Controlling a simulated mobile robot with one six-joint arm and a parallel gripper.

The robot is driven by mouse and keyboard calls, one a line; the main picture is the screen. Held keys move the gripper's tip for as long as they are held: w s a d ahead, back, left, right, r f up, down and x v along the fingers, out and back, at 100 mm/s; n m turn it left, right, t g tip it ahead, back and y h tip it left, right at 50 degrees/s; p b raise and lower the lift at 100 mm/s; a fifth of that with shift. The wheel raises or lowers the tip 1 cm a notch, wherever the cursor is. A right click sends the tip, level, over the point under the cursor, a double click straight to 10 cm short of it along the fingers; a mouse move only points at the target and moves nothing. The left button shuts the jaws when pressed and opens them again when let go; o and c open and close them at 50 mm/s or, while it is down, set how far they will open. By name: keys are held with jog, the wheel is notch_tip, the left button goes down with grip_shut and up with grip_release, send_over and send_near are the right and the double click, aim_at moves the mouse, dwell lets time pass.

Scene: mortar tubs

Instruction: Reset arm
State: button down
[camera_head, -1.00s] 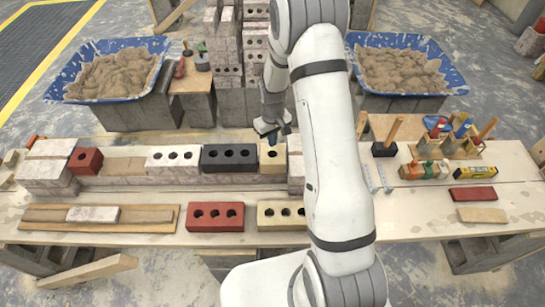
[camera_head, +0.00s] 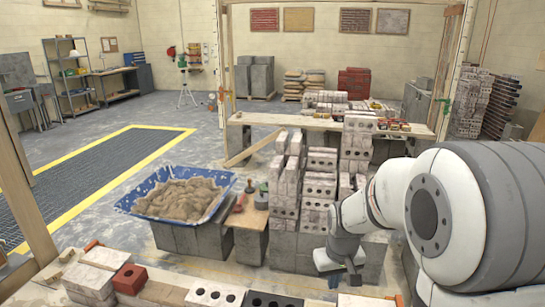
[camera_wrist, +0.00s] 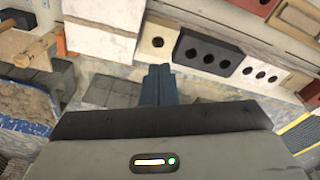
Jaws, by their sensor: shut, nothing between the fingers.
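My arm (camera_head: 430,215) fills the right side of the head view, its upper links close to the camera. My gripper (camera_head: 345,279) points down beyond the row of bricks at the bottom of that view. In the wrist view my gripper (camera_wrist: 157,85) shows its two dark fingers together with nothing between them. A cream brick (camera_wrist: 157,40) and a black three-hole brick (camera_wrist: 208,52) lie just past the fingertips in the wrist view, apart from them as far as I can tell.
A blue tub of mortar (camera_head: 185,190) stands on grey blocks at left. Stacked pale bricks (camera_head: 320,190) stand behind my gripper. A red brick (camera_head: 129,278) sits on the near row. A white three-hole brick (camera_wrist: 261,71) adjoins the black one. Open floor lies at far left.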

jog(key=s+r+m+t, duration=0.1)
jog(key=s+r, duration=0.4)
jog(key=s, duration=0.4)
jog(key=s+r+m, duration=0.1)
jog(key=s+r, duration=0.4)
jog(key=s, duration=0.4)
jog(key=shift+r+t, duration=0.2)
jog(key=shift+t, duration=0.2)
